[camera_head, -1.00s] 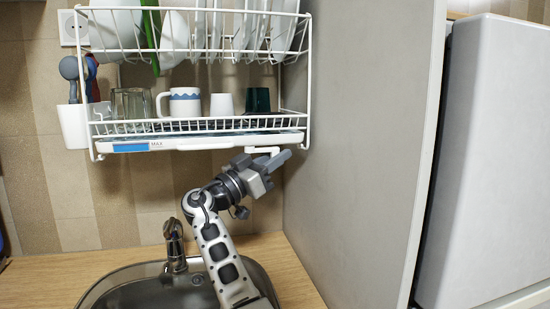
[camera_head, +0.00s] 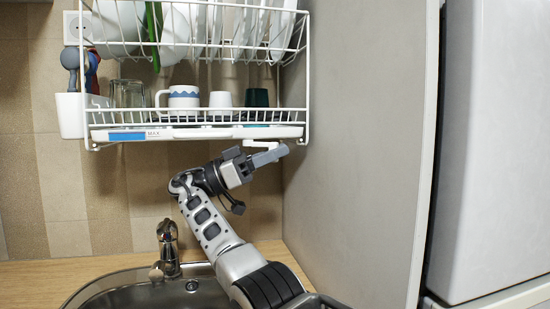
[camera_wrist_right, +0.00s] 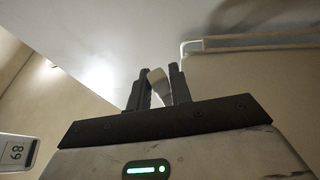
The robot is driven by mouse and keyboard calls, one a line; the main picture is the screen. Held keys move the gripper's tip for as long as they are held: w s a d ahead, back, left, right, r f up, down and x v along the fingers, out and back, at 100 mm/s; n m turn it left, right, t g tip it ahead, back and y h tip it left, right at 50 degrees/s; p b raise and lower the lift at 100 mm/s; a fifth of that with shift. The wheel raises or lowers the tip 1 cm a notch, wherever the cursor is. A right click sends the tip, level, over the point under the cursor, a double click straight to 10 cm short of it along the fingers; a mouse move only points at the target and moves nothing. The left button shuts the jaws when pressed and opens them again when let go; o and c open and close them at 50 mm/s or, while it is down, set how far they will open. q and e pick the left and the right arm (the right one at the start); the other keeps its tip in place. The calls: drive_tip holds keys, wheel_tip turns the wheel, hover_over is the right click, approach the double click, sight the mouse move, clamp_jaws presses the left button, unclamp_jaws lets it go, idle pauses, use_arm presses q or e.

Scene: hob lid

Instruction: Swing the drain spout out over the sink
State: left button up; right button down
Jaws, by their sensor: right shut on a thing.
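The white drain spout (camera_head: 262,144) sticks out from under the drip tray (camera_head: 200,133) of the wall dish rack, near its right end. My right gripper (camera_head: 272,155) is at the spout, just below the tray. In the right wrist view the pale spout (camera_wrist_right: 158,86) sits between the two dark fingers, which are shut on it. The fingers hide part of the spout. The steel sink (camera_head: 120,290) lies below and to the left, with its front cut off by the picture edge. My left gripper is not in view.
The rack (camera_head: 306,90) holds plates, a mug (camera_head: 180,100), a white cup and glasses. A grey side panel (camera_head: 365,150) stands close to the right of my gripper. The tap (camera_head: 168,245) rises behind the sink, left of my right arm.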

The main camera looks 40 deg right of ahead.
drive_tip(key=shift+a+m+g+y, duration=0.2)
drive_tip(key=shift+m+g+y, duration=0.1)
drive_tip(key=shift+g+y, duration=0.25)
drive_tip(key=c, duration=1.3)
unclamp_jaws()
drive_tip(key=shift+a, duration=0.1)
drive_tip(key=shift+h, duration=0.25)
